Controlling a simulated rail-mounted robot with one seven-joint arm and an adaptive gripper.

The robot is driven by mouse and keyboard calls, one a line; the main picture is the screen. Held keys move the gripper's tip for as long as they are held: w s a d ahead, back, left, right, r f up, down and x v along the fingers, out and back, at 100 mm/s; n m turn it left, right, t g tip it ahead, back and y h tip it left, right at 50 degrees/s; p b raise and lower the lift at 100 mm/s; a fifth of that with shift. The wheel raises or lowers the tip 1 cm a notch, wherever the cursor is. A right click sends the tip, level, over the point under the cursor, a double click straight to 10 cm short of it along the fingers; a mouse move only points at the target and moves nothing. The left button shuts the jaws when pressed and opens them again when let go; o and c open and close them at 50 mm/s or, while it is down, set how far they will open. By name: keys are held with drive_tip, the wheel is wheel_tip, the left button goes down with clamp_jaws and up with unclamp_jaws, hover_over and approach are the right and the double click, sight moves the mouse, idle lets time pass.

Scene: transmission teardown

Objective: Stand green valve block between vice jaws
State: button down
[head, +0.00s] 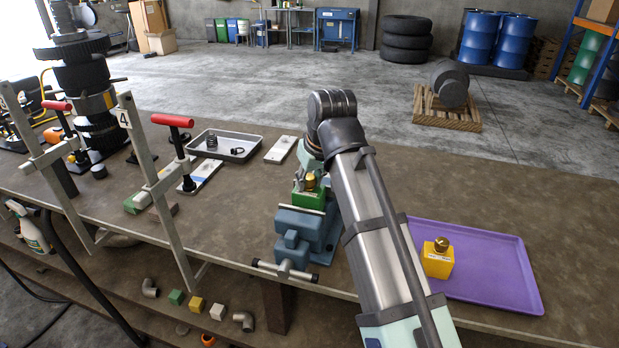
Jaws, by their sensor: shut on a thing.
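The green valve block (308,199) is upright at the blue-grey bench vice (292,239), with its brass fitting on top. It appears to sit between the jaws, but I cannot tell whether it rests on the vice or touches both jaws. My gripper (308,180) is small and partly hidden at the top of the block, below my bent arm. It is shut on the block. My arm covers the right side of the vice.
A purple tray (492,266) at right holds a yellow valve block (438,262) with a brass top. Red-handled clamps (172,121) on upright posts stand left of the vice. A grey tray (225,145) with small parts and a pale plate (281,149) lie behind.

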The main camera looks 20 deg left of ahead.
drive_tip(key=c, duration=0.8)
unclamp_jaws()
drive_tip(key=shift+c, duration=0.2)
drive_tip(key=b+v, duration=0.2)
drive_tip(key=v, duration=1)
drive_tip(key=shift+r, duration=0.1)
